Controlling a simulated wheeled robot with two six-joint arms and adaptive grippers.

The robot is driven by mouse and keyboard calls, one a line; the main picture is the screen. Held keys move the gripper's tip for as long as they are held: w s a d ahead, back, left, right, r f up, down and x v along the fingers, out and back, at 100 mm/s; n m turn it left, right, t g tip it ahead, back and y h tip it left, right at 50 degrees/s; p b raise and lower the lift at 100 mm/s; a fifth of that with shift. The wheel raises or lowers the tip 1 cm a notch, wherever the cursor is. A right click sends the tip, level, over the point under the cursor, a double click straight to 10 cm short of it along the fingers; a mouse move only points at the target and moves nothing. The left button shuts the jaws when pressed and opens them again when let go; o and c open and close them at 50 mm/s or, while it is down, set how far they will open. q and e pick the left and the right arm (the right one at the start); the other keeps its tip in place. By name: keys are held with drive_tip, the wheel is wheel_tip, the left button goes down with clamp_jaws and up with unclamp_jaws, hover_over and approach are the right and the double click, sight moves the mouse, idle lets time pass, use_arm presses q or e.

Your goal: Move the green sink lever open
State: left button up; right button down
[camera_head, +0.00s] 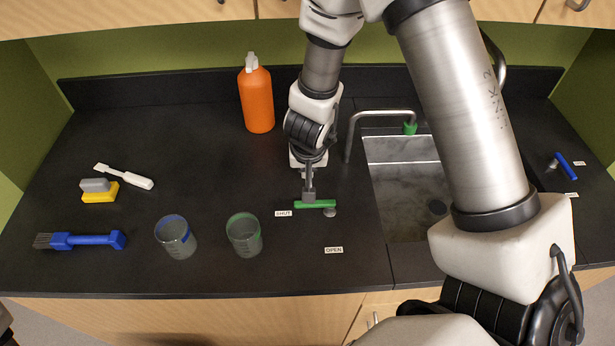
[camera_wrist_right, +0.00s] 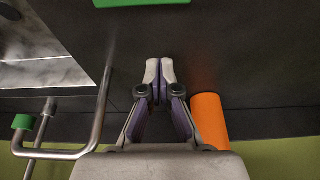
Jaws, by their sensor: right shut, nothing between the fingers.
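The green lever (camera_head: 322,204) lies across the black counter to the left of the sink (camera_head: 400,195), near a small round metal base at its right end. Its left end points toward the "SHUT" label (camera_head: 283,213); the "OPEN" label (camera_head: 334,250) is nearer the counter front. My right gripper (camera_head: 308,198) is shut and empty, just behind the lever. In the right wrist view, my right gripper (camera_wrist_right: 160,62) is shut, with the green lever (camera_wrist_right: 140,2) beyond the fingertips at the top edge. Contact cannot be told. My left gripper is not in view.
An orange bottle (camera_head: 257,100) stands behind, left of my arm. Two beakers (camera_head: 176,238) (camera_head: 244,236) stand left of the lever. A metal faucet (camera_head: 380,113) rises behind the sink. A blue lever (camera_head: 566,166) is right of the sink. Brushes lie far left.

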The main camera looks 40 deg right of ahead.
sight(315, 207)
drive_tip(key=x, duration=0.2)
drive_tip(key=b+x, duration=0.1)
drive_tip(key=x, duration=0.3)
drive_tip(key=shift+s+b, duration=0.3)
drive_tip(key=shift+s, duration=0.05)
drive_tip(key=s+a+b, duration=0.2)
drive_tip(key=shift+s+r, duration=0.2)
drive_tip(key=shift+s, duration=0.2)
drive_tip(key=shift+s+a+r, duration=0.2)
drive_tip(key=shift+s, duration=0.05)
drive_tip(key=shift+d, duration=0.1)
drive_tip(key=shift+w+d+f, duration=0.1)
